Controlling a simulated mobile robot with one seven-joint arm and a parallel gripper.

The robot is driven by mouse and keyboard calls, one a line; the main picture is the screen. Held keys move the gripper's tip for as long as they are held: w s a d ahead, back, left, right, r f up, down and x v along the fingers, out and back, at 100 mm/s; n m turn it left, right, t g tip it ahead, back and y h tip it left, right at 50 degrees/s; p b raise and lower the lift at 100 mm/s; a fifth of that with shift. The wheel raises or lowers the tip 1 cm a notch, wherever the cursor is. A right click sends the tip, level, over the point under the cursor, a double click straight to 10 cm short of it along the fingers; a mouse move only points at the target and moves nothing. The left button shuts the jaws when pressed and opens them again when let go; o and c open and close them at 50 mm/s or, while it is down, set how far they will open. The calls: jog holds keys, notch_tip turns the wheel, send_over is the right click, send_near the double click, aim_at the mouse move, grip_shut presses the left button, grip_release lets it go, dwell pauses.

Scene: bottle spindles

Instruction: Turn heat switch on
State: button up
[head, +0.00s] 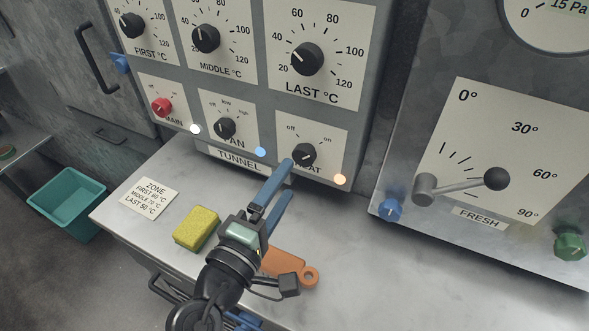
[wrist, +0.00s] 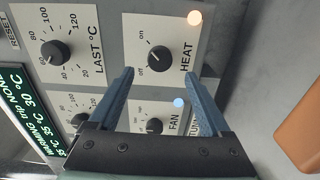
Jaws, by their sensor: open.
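The heat switch (head: 303,154) is a black round knob on a white plate marked off at left and on at right. It also shows in the wrist view (wrist: 159,58), where its pale pointer mark appears to lean toward off. An orange-white lamp (head: 340,179) glows by the plate's lower right corner. My gripper (head: 287,177) has two blue fingers, spread and empty, just below and in front of the knob. In the wrist view my gripper (wrist: 157,77) points at the heat plate, with the knob seen between the fingertips and a little beyond them.
The fan knob (head: 225,128) is left of the heat knob, and the red main knob (head: 162,106) farther left. The last dial (head: 307,59) is above. A yellow sponge (head: 197,228) and an orange handled object (head: 284,264) lie on the counter (head: 400,275). A lever (head: 460,185) stands right.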

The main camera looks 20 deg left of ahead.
jog(key=s, duration=0.7)
jog(key=shift+a+b, duration=0.15)
jog(key=shift+b, duration=0.25)
jog(key=shift+w, duration=0.1)
jog(key=w+d+r+m+t, duration=0.1)
jog(key=w+d+r+m, duration=0.25)
jog(key=r, duration=0.45)
jog(key=w+d+r+m+t+h, duration=0.1)
jog(key=w+d+r+m+t, duration=0.15)
jog(key=r+m, duration=0.4)
jog(key=w+d+r+m+t, duration=0.1)
jog(key=w+d+r+m, duration=0.2)
jog(key=r, duration=0.6)
jog(key=s+d+r+m+t+p, duration=0.1)
jog(key=r+p, duration=0.3)
jog(key=r, duration=0.6)
jog(key=s+d+r+m+t+y+p, duration=0.1)
jog(key=s+d+r+p, duration=0.3)
jog(key=r, duration=0.6)
jog(key=s+d+r+m+t+p, duration=0.2)
jog(key=s+r+t+p, duration=0.1)
jog(key=r, duration=0.8)
jog(key=shift+d+y+p, duration=0.3)
jog(key=shift+d+p, duration=0.05)
jog(key=shift+p, duration=0.55)
jog(key=shift+r, duration=0.1)
